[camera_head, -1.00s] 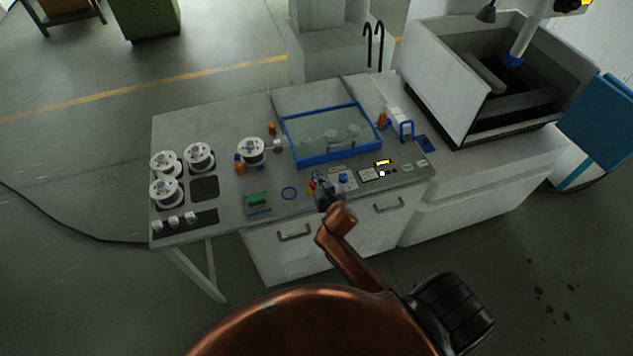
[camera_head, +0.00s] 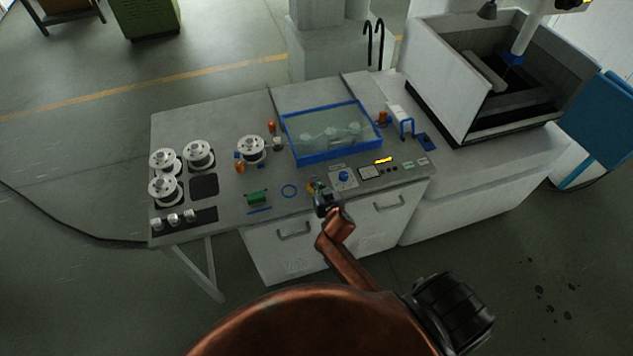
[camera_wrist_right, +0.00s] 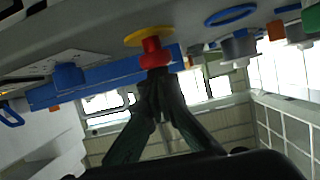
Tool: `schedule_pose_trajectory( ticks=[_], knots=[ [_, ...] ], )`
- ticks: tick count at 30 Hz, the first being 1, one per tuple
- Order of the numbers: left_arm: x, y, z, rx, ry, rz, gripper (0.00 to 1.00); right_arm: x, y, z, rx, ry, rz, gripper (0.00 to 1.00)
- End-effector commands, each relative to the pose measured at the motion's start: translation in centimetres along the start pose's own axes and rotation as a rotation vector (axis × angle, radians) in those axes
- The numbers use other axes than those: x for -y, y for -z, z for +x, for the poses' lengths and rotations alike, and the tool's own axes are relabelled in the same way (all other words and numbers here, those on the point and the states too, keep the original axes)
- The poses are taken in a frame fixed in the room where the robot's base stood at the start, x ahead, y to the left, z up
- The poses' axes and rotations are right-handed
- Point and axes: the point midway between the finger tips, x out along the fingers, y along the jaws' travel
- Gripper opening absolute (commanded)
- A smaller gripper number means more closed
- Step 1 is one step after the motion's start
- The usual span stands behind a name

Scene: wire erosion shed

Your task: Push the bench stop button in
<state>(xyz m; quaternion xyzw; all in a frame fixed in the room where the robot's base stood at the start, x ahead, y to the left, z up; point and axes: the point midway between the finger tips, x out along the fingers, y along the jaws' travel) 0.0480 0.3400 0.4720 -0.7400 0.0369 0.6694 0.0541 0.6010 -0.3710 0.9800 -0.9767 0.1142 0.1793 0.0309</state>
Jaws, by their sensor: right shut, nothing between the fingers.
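The bench stop button (camera_wrist_right: 154,60) is a red mushroom head on a short red stem over a yellow collar (camera_wrist_right: 148,36), upside down in the right wrist view. My right gripper (camera_wrist_right: 157,80) is shut and empty. Its fingertips are at the face of the red head and appear to touch it; the wrist view does not make contact certain. In the head view my right gripper (camera_head: 322,198) is over the front edge of the bench panel and hides most of the button. My left gripper is not in view.
A blue knob (camera_head: 343,176) is just right of the gripper, and a blue ring (camera_head: 289,191) is to its left. A green block (camera_head: 257,198) lies further left. A blue-framed clear tray (camera_head: 331,158) is behind. White spools (camera_head: 199,155) stand at the left.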

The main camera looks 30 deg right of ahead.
Motion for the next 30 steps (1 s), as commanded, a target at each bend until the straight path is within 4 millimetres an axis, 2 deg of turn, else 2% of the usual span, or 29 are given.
schedule_pose_trajectory(
  ticks=[1, 14, 19, 24, 30],
  knots=[
    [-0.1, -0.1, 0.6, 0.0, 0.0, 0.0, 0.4, 0.0, -1.3, 0.3, 0.012, -0.002, 0.005, 0.0],
    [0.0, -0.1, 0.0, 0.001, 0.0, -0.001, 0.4, 0.0, -1.5, 0.0, 0.025, -0.002, 0.006, 0.0],
    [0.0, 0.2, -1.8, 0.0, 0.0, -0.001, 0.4, 0.1, 0.6, -0.5, 0.019, 0.0, 0.004, 0.0],
    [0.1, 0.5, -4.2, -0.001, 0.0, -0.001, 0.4, 0.4, 3.9, -1.3, 0.001, 0.005, 0.001, 0.0],
    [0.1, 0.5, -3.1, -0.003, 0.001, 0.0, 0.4, 0.4, 3.3, -5.6, -0.002, 0.007, 0.001, 0.0]
  ],
)
